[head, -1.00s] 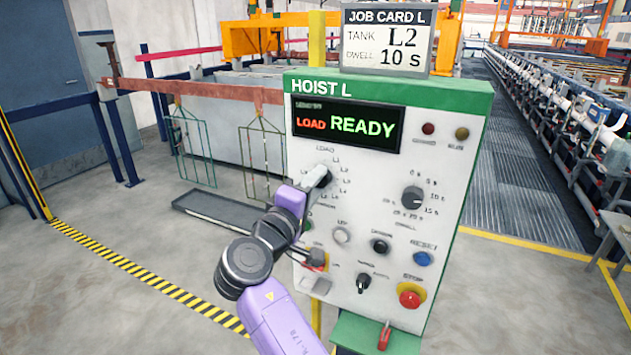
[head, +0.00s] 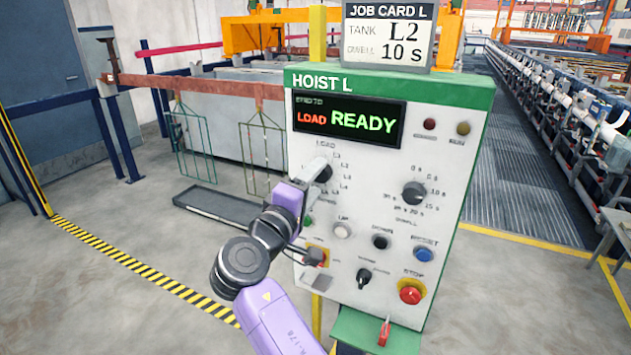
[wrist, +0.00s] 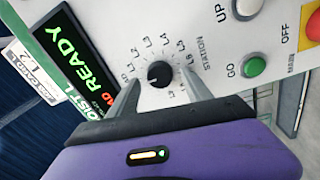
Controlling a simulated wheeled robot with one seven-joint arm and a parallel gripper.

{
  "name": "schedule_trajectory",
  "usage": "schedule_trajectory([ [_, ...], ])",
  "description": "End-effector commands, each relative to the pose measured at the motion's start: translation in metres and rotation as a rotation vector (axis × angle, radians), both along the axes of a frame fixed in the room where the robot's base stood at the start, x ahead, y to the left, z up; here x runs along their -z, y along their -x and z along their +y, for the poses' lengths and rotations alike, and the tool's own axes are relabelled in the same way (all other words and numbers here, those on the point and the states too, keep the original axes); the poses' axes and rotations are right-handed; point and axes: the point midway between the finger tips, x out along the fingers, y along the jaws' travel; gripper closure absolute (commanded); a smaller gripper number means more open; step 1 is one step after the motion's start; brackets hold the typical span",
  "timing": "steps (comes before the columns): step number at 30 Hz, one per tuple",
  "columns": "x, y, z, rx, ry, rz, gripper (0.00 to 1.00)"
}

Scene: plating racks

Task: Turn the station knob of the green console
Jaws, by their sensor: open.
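The green-topped console (head: 390,87), labelled HOIST L, has a white sloped panel. Its dark round station knob (head: 324,173) sits at the left of the panel, ringed by labels from LOAD through the L positions. In the wrist view the knob (wrist: 160,74) shows whole, with its white pointer mark towards the LOAD side. My gripper (head: 312,178) is at the knob, jaws open. In the wrist view its two grey fingers (wrist: 159,88) stand on either side of the knob, with gaps visible. The display (head: 349,124) reads LOAD in red and READY in green.
A job card (head: 388,36) above the console reads tank L2, dwell 10 s. A dwell knob (head: 414,193), a red stop button (head: 410,291) and a blue reset button (head: 423,254) are on the right side. A green go button (wrist: 253,67) is close to my fingers.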

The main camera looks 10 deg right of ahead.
Motion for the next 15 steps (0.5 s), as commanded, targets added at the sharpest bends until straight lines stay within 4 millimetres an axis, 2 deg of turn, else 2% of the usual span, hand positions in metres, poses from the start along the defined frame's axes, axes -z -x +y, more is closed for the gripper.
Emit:
schedule_trajectory([
  [9, 0.006, 0.041, 0.031, -0.003, 0.001, 0.001, 0.42],
  [15, 0.006, 0.054, 0.04, -0.002, 0.001, 0.001, 0.42],
])
